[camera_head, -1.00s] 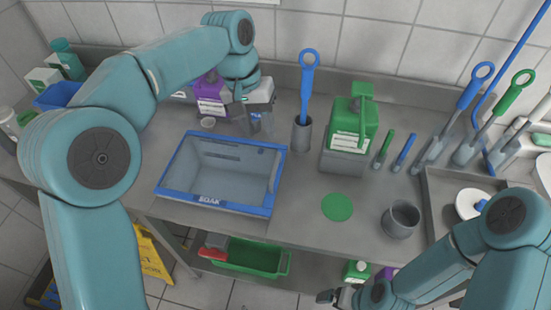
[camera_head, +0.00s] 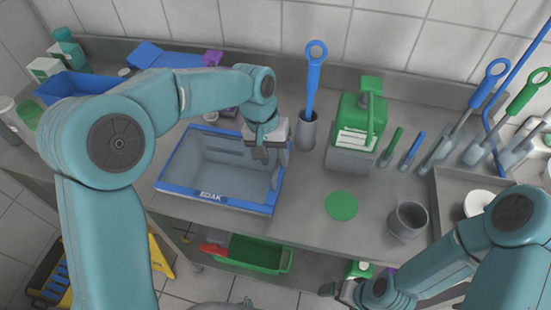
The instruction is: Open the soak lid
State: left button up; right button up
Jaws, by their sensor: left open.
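The soak tub (camera_head: 212,195) is a grey box with a blue rim and a SOAK label on its front edge. It sits on the steel counter left of centre. I cannot tell whether a clear lid covers it; its grey inside shows. My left gripper (camera_head: 267,157) is open, pointing down over the tub's right rear part, and seems empty. Whether it touches the rim is unclear. My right gripper (camera_head: 338,290) is low at the bottom, in front of the counter, and its jaws are too small to read.
A blue brush in a grey holder (camera_head: 305,134) stands close right of the tub. A green jug (camera_head: 358,125) is beyond it. A green disc (camera_head: 341,206) and a grey cup (camera_head: 407,220) lie toward the front. A blue bin (camera_head: 70,88) stands at left.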

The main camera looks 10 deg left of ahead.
pick_arm(q)
jog(key=shift+s+f, duration=0.25)
jog(key=shift+f, duration=0.15)
jog(key=shift+s+d+f, duration=0.15)
jog(key=shift+s+d, duration=0.05)
jog(key=shift+s, duration=0.15)
jog(key=shift+w+f, duration=0.3)
jog(key=shift+w, duration=0.2)
jog(key=shift+s+r, duration=0.2)
jog(key=shift+s, duration=0.2)
grip_shut()
jog(key=shift+w+f, duration=0.1)
jog(key=shift+w, duration=0.1)
